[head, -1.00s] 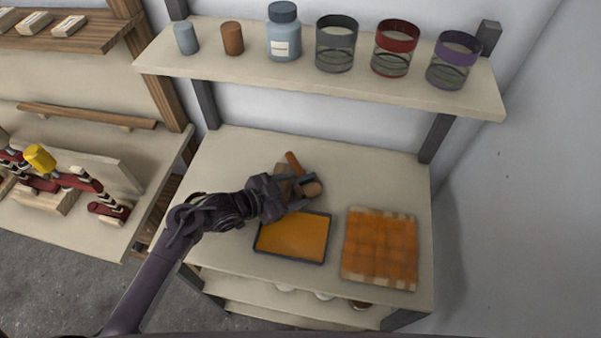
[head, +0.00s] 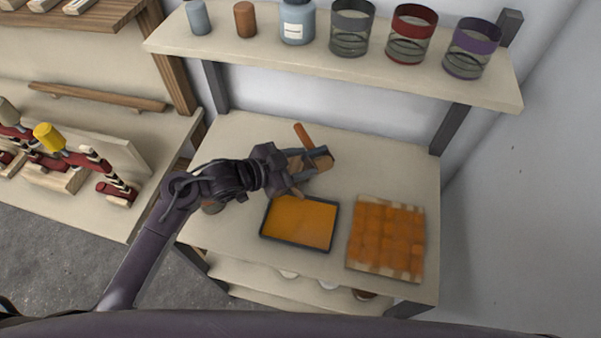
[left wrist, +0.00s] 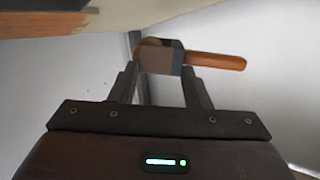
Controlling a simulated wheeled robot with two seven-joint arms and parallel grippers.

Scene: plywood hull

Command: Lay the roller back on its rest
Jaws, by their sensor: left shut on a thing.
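My left gripper (head: 316,162) is shut on the roller, above the worktop just behind the paint tray. The roller's orange-brown handle (head: 303,135) sticks out towards the back. In the left wrist view the handle (left wrist: 218,61) points right, and the roller's darker body sits between the fingertips (left wrist: 160,80). The gripper hides part of the roller in the head view. I cannot clearly make out the rest. A small brown piece (head: 297,192) shows by the tray's back edge, and I cannot tell what it belongs to. My right gripper is not in view.
The dark-rimmed tray (head: 263,216) holds orange paint. A wooden panel (head: 388,270) painted orange in patches lies to its right. A shelf (head: 330,67) with several jars and containers overhangs the back. A round brown item (head: 212,207) is partly behind my arm. The worktop's back right is clear.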

